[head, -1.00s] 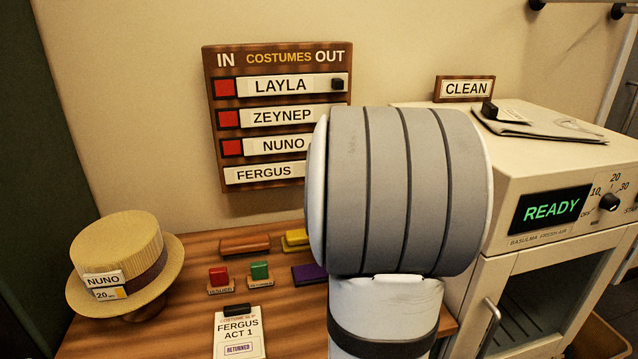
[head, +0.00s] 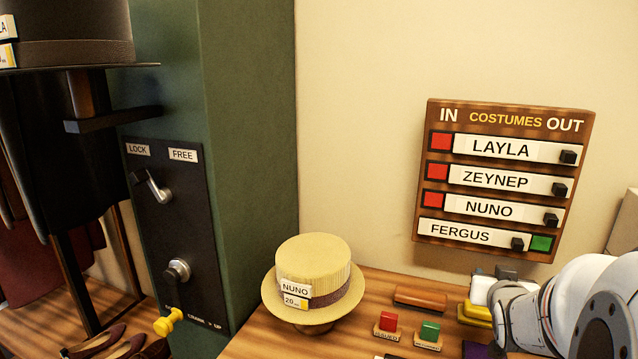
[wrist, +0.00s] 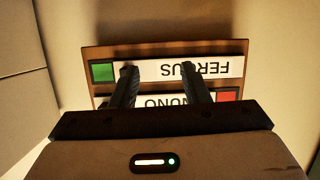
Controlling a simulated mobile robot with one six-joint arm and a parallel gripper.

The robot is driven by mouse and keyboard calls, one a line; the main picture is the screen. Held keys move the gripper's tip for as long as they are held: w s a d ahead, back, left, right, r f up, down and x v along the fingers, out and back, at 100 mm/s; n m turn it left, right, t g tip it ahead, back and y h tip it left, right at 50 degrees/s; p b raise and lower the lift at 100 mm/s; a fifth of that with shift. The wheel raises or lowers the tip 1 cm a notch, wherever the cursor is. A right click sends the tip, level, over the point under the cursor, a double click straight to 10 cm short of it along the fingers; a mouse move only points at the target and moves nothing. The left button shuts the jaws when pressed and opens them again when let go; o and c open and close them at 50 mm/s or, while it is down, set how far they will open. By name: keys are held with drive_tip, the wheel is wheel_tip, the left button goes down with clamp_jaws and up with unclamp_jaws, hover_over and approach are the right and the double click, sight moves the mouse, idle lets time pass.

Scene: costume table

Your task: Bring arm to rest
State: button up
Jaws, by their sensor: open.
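My gripper (wrist: 157,72) is open in the wrist view, its two dark fingers apart and pointing toward the costumes board, which appears upside down there. The fingertips overlap the FERGUS row (wrist: 200,69); I cannot tell whether they touch it. In the head view my arm (head: 580,300) is at the lower right, below the board (head: 505,111), and the fingers are partly hidden. The FERGUS row shows a green square (head: 541,243) at its right, with its black knob (head: 517,244) just left of it. LAYLA, ZEYNEP and NUNO show red squares at left and knobs at right.
A straw hat (head: 313,262) tagged NUNO stands on the wooden table (head: 255,340). Red (head: 388,321) and green (head: 430,331) stamps lie near the arm.

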drive_tip(key=s+a+f+n+g+y+p, duration=0.1)
drive_tip(key=s+a+n+g+y+p, duration=0.3)
drive_tip(key=s+a+g, duration=0.6)
drive_tip(key=s+a+y, duration=0.1)
drive_tip(key=s+a, duration=0.8)
drive_tip(key=a, duration=0.3)
drive_tip(key=shift+f+g, duration=0.25)
drive_tip(key=shift+g, duration=0.15)
